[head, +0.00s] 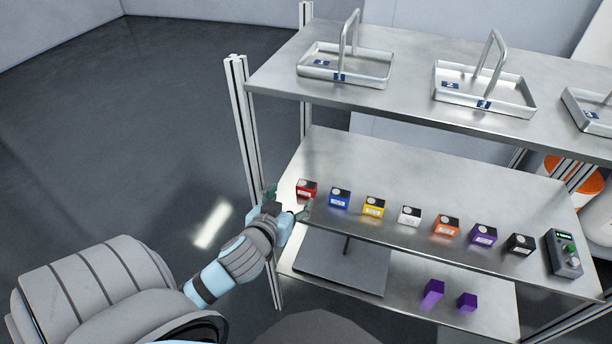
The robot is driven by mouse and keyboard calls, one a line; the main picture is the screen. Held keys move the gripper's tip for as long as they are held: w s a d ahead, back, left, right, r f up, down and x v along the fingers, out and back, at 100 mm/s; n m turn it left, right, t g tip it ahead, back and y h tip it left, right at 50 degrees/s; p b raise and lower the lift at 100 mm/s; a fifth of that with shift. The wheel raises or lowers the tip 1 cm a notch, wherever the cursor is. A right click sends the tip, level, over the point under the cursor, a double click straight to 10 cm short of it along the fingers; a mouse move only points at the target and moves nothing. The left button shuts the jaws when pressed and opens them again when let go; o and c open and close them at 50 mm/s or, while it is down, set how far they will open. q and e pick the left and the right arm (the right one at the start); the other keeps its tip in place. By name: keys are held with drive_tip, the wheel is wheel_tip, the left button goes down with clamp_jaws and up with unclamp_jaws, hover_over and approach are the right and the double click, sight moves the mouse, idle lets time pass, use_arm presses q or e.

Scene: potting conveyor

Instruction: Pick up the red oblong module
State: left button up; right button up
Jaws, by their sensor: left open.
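The red module (306,189) sits at the left end of a row of modules on the middle metal shelf (400,170). It is a small box with a light round top and a pale label on its front. My left gripper (286,201) is open at the shelf's front left edge. Its fingers are just left of and in front of the red module, and I cannot tell whether they touch it. My right gripper is not in view.
Blue (340,198), yellow (374,207), white (410,215), orange (446,225), purple (482,234) and black (519,245) modules continue rightward to a control box (563,253). Trays (345,65) stand on the upper shelf. An upright post (243,125) stands at the left.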

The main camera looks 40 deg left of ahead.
sight(307, 183)
use_arm(q)
drive_tip(key=b+x, duration=0.1)
drive_tip(key=x, duration=0.3)
drive_tip(key=b+x, duration=0.1)
drive_tip(key=x, duration=0.3)
drive_tip(key=b+x, duration=0.1)
drive_tip(key=x, duration=0.3)
drive_tip(key=shift+w+d+f, duration=0.15)
drive_tip(key=shift+w+f, duration=0.15)
drive_tip(key=shift+f, duration=0.15)
drive_tip(key=shift+r, duration=0.1)
drive_tip(key=c, duration=1.3)
